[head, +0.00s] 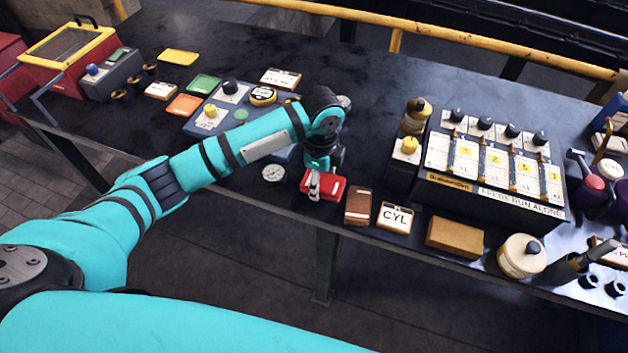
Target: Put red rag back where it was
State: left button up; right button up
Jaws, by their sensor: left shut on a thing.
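The red rag (332,187) looks like a flat, folded red piece near the table's front edge, left of a brown block. My left gripper (314,190) reaches down from above and is shut on the red rag's left part. I cannot tell whether the rag touches the tabletop or is held just above it. The gripper's wrist hides some of the area behind the rag. My right gripper is not in view.
A white gauge (273,173) lies left of the rag. Dark table (365,80) is clear at the back.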

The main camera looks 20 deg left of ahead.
pick_arm(q)
jog(key=shift+w+a, duration=0.15)
jog(key=shift+a, duration=0.15)
jog(key=f, duration=0.1)
jog(key=a+f+p, duration=0.1)
jog(key=f, duration=0.1)
jog(key=shift+w+a+f, duration=0.1)
jog(key=shift+w, duration=0.1)
jog(key=shift+f, duration=0.25)
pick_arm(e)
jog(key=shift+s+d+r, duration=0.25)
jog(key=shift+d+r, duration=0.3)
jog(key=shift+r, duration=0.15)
pick_arm(q)
jog(key=shift+f, duration=0.15)
jog(key=o, duration=1)
notch_tip(320, 180, up, 12)
jog(key=shift+r+b, duration=0.2)
jog(key=shift+b, duration=0.35)
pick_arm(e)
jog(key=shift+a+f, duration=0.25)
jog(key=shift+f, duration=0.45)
